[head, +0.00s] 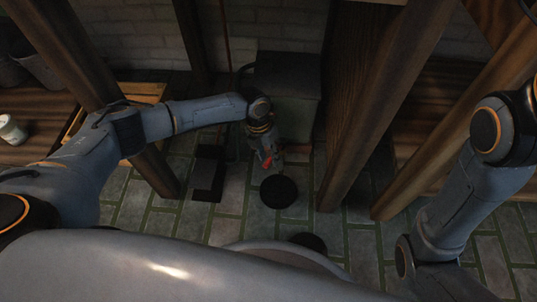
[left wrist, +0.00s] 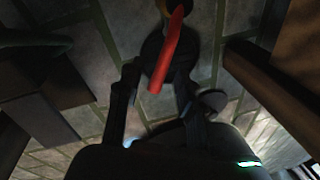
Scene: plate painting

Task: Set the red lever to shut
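The red lever (head: 266,160) shows as a small bit of red beside my left gripper (head: 274,163) in the head view. In the left wrist view the lever (left wrist: 167,50) is a long red bar with a pointed far end, mounted on a dark round part. My left gripper's fingers (left wrist: 157,78) are spread apart, and the near end of the lever appears between their tips. I cannot tell whether they touch it. A black disc (head: 278,191) lies just below the gripper in the head view. My right gripper is out of view.
Wooden posts (head: 362,110) rise right of the lever, and another post (head: 155,172) stands to the left. A dark box-like unit (head: 285,82) is behind. A wooden bench with a white cup (head: 12,130) is at the far left. The tiled floor (head: 228,200) shows around the disc.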

